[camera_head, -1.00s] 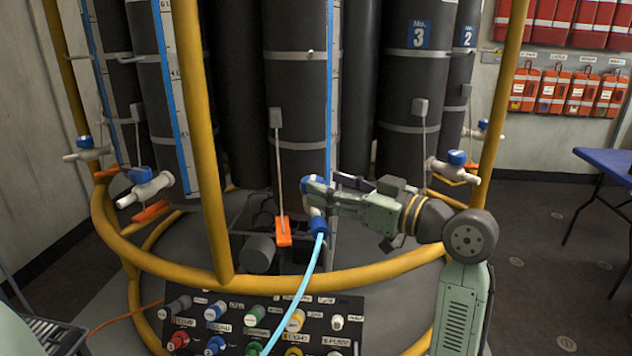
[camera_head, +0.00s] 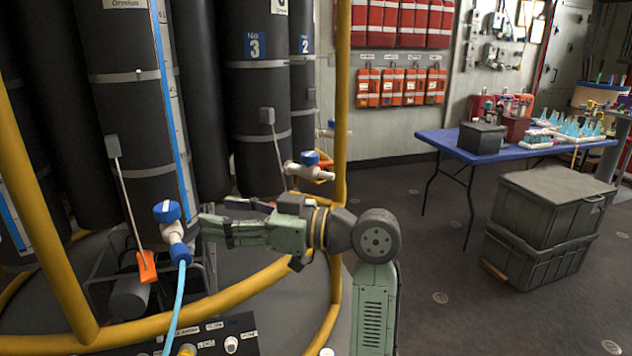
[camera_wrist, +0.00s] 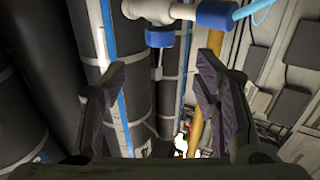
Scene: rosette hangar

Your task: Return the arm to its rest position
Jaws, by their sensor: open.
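My gripper (camera_head: 212,217) reaches left from my arm in the head view, in front of the black cylinders. In the wrist view its two fingers (camera_wrist: 158,100) stand wide apart with nothing between them. A white valve with a blue cap (camera_head: 168,212) is just left of the fingertips, with a small gap in the head view. A blue coupling (camera_head: 180,256) with a light blue hose (camera_head: 176,312) hangs from it. The valve (camera_wrist: 158,12) also shows at the top of the wrist view, beyond the fingers.
A yellow tube frame (camera_head: 250,288) curves below my arm. Another white valve (camera_head: 305,168) is behind the gripper. A blue table (camera_head: 450,140) and stacked grey crates (camera_head: 545,205) stand at right. Open floor (camera_head: 440,250) lies between my arm and the crates.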

